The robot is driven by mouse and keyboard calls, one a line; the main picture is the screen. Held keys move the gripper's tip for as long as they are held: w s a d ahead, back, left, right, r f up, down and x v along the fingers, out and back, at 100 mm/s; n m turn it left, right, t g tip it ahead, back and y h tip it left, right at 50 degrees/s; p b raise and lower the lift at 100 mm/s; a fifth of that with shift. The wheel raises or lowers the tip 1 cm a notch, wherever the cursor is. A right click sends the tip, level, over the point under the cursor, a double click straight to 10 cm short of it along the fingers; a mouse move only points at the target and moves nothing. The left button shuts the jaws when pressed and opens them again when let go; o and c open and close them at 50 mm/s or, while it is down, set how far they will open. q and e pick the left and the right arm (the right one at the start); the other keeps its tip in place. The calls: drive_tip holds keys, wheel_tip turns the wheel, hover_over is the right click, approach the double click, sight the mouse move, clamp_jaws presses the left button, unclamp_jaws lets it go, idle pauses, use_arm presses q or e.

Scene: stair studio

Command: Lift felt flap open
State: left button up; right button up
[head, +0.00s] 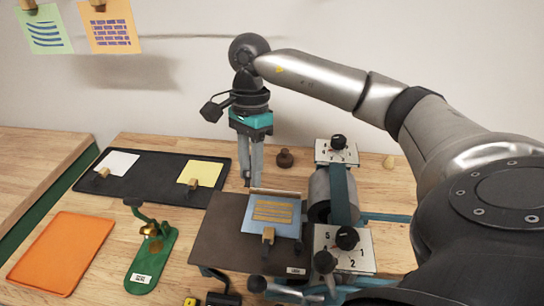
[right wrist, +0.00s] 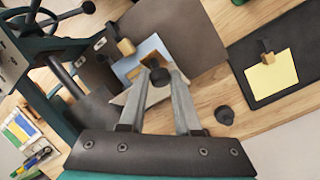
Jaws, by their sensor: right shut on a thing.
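My right gripper (head: 252,182) reaches down from the arm to the back edge of the press bed. In the right wrist view its fingertips (right wrist: 158,76) are closed on a small dark rounded piece. A pale beige flap (right wrist: 127,102) shows beside the fingers there; in the head view the flap (head: 279,192) is a thin pale strip at the back edge of the blue plate. The blue plate (head: 251,225) with yellow bars lies on the dark press bed (head: 225,238). The fingers partly hide the flap, and its full extent cannot be told. My left gripper is not in view.
A grey roller (head: 319,196) and two numbered dials (head: 343,249) (head: 337,152) stand right of the bed. A dark knob (head: 285,158) sits behind. To the left are a green stand (head: 155,255), an orange mat (head: 60,252) and a black tray (head: 150,182).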

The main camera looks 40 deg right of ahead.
drive_tip(key=shift+w+d+r, duration=0.25)
drive_tip(key=shift+w+d, duration=0.35)
drive_tip(key=shift+d, duration=0.1)
drive_tip(key=shift+w+d+r, duration=0.2)
drive_tip(key=shift+w+d, duration=0.45)
drive_tip(key=shift+w+d+r, duration=0.25)
drive_tip(key=shift+w+d, duration=0.35)
drive_tip(key=shift+d, duration=0.1)
drive_tip(key=o, duration=1.3)
drive_tip(key=s+p+v, duration=0.1)
drive_tip(key=p+v, duration=0.5)
drive_tip(key=v, duration=0.1)
drive_tip(key=shift+w+a+r, duration=0.15)
drive_tip(key=shift+w+r, duration=0.15)
drive_tip(key=shift+r, duration=0.25)
